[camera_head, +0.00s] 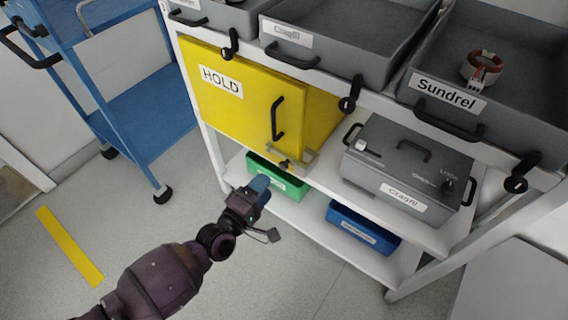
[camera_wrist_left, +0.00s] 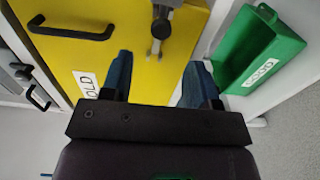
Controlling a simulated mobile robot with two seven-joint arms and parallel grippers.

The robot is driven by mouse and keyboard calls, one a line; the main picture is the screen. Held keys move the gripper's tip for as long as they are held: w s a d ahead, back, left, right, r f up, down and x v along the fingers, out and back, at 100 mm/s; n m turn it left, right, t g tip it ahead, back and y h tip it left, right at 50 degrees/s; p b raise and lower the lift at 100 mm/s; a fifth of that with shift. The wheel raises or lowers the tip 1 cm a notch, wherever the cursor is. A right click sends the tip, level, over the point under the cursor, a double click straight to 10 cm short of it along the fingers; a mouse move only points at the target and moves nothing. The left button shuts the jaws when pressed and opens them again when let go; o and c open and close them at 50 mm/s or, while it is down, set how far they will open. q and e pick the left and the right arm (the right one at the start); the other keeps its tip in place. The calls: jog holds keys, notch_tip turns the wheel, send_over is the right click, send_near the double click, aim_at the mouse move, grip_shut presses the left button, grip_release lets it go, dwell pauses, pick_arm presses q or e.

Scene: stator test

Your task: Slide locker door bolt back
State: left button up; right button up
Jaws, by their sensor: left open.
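The yellow locker door (camera_head: 225,100) with a HOLD label is on the shelf unit and looks closed. It has a black handle (camera_head: 277,119). A small metal bolt with a dark knob (camera_head: 285,164) sits at the door's lower right corner. In the left wrist view, the bolt (camera_wrist_left: 160,28) is ahead of the fingers, against the yellow door (camera_wrist_left: 100,60). My left gripper (camera_head: 261,187) is just below and left of the bolt, apart from it. In the wrist view its blue fingers (camera_wrist_left: 158,78) are spread with nothing between them. My right gripper is not in view.
A green bin (camera_head: 280,180) and a blue bin (camera_head: 363,231) stand on the lower shelf. A grey lidded case (camera_head: 410,165) is right of the locker. Grey drawers (camera_head: 345,45) are above. A blue cart (camera_head: 150,115) stands left. Open floor lies in front.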

aim_at(281, 167)
pick_arm(q)
jog(key=b+x, duration=0.1)
jog(key=x, duration=0.6)
jog(key=shift+w+d+f, duration=0.15)
jog(key=shift+w+d, duration=0.1)
jog(key=shift+w, duration=0.05)
jog(key=shift+w+d, duration=0.25)
jog(key=shift+w, duration=0.15)
grip_shut()
